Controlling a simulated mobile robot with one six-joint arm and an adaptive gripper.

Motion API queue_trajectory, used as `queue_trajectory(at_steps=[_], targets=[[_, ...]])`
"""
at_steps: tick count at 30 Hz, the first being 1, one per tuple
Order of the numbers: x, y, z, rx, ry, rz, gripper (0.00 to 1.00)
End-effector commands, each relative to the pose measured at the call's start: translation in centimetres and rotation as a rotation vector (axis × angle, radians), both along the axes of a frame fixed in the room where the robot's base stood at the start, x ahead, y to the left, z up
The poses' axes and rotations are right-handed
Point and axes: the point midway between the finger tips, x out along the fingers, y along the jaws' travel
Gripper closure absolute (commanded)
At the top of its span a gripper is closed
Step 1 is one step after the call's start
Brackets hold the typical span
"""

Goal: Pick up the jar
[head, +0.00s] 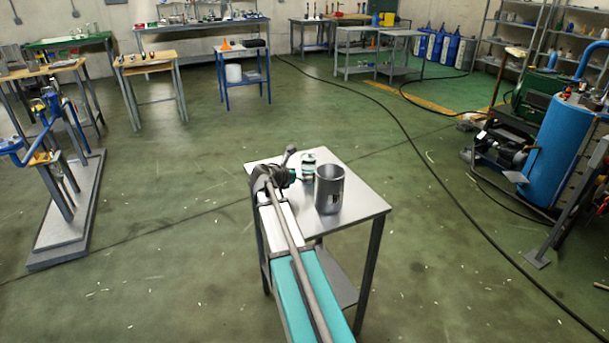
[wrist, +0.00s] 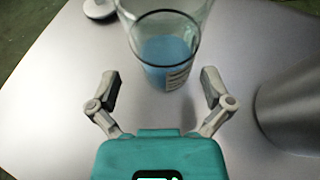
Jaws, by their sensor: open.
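The jar is a clear glass vessel with blue contents and a printed label. The jar's upper part is cut off in the wrist view.
A grey metal pot (head: 330,189) stands close to the right of the jar and also shows at the wrist view's right edge (wrist: 290,108). A small pale object (wrist: 98,9) lies far left of the jar. The tabletop's (head: 366,205) front right is clear.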

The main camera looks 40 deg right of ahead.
Motion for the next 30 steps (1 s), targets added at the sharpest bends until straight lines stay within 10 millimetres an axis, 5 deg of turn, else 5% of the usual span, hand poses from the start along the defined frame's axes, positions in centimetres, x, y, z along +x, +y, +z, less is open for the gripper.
queue_trajectory(at_steps=[9,27,30], targets=[[0.3,-3.0,-1.4,0.0,-0.001,-0.001,0.0],[0.3,-3.1,-1.4,0.0,0.0,0.0,0.0],[0.3,-3.1,-1.4,0.0,0.0,0.0,0.17]])
